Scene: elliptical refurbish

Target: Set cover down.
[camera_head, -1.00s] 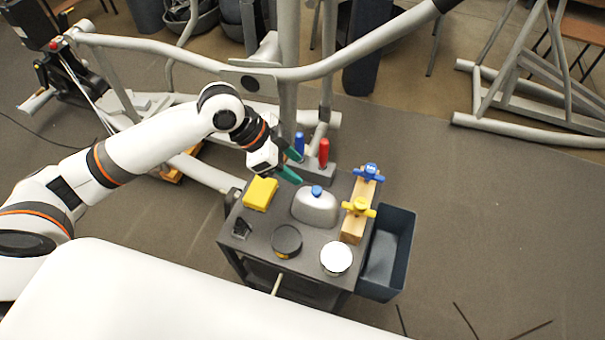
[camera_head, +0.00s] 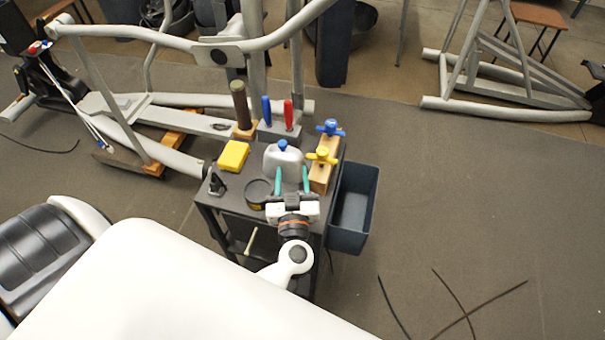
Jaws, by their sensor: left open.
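My left gripper (camera_head: 292,180) is over the front of the dark cart top (camera_head: 229,199), with its two green fingers apart and pointing away from me. A pale grey rounded container with a blue cap (camera_head: 285,157) stands upright just beyond the fingertips. Whether the fingers touch it, I cannot tell. No loose cover can be identified for certain. A dark round disc (camera_head: 258,193) lies on the cart left of the gripper. My right gripper is out of view.
A yellow block (camera_head: 234,156) and a small black item (camera_head: 217,186) sit on the cart's left. A wooden block with blue and yellow knobs (camera_head: 320,178) stands right. A dark bin (camera_head: 353,208) hangs beside it. The elliptical's frame (camera_head: 256,75) is behind; floor at right is mostly clear.

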